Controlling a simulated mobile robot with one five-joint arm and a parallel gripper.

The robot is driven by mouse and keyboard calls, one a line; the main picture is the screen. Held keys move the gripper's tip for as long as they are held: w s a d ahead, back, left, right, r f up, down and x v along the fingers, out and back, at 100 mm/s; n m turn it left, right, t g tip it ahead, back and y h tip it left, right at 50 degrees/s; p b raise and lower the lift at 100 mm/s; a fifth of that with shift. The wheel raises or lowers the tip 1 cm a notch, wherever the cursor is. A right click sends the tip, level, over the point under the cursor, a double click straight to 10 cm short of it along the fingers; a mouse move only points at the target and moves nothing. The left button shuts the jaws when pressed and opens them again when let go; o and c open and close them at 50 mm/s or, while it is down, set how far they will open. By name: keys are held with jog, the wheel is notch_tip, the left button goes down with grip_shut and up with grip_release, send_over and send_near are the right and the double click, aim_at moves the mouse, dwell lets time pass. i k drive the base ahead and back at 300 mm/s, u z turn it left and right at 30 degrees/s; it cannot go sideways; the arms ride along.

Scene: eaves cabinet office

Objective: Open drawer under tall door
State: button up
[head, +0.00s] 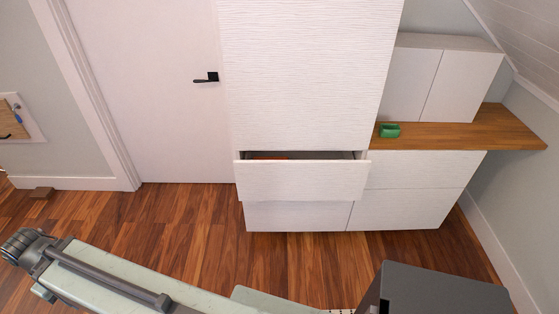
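A tall white cabinet door (305,75) with a ribbed surface stands at the centre of the head view. Directly under it, a white drawer (302,181) is pulled partly out. Its front stands forward of the cabinet, and a dark gap shows above it with something orange (268,156) inside. The rest of the drawer's inside is hidden. My arm reaches across the lower left, in front of the cabinet and well apart from the drawer. I cannot make out the gripper's fingers.
Another white drawer front (297,216) sits shut below. Right of it are low white cabinets (410,208) and a wooden counter (450,135) with a green object (389,131). A white room door (150,90) with a black handle (206,78) is at left. Wooden floor (195,215) before the cabinet is clear.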

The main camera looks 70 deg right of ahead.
aim_at(306, 176)
jog(key=u, duration=0.1)
jog(key=k, duration=1.15)
jog(key=z, duration=0.8)
jog(key=i, duration=1)
jog(key=u, duration=0.1)
